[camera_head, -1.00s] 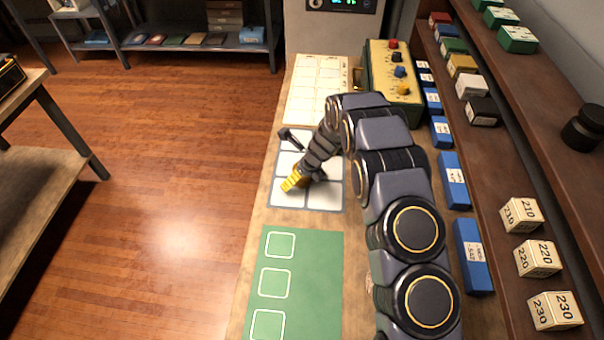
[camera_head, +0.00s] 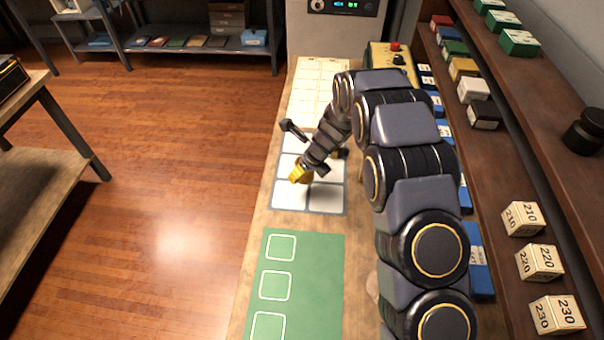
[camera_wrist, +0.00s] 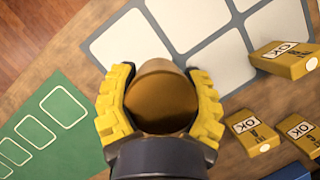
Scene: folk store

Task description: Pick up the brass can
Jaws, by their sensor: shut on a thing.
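The brass can (camera_wrist: 160,98) is a round, golden-brown cylinder seen from its end in the wrist view. My gripper (camera_wrist: 160,105) has its yellow fingers closed around the can's two sides. In the head view my gripper (camera_head: 300,172) is over the white gridded mat (camera_head: 328,200), and its yellow fingertips show at the mat's left part. The can is mostly hidden there by my gripper. The mat's pale cells (camera_wrist: 200,25) also show behind the can in the wrist view. The can appears to be above the mat, though how high I cannot tell.
A green mat (camera_head: 310,265) with white outlined squares lies at the near end of the bench. Several yellow boxes marked OK (camera_wrist: 285,60) lie right of the grid in the wrist view. Numbered blocks (camera_head: 540,260) stand on the right shelf. A yellow-green control box (camera_head: 378,55) stands farther back.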

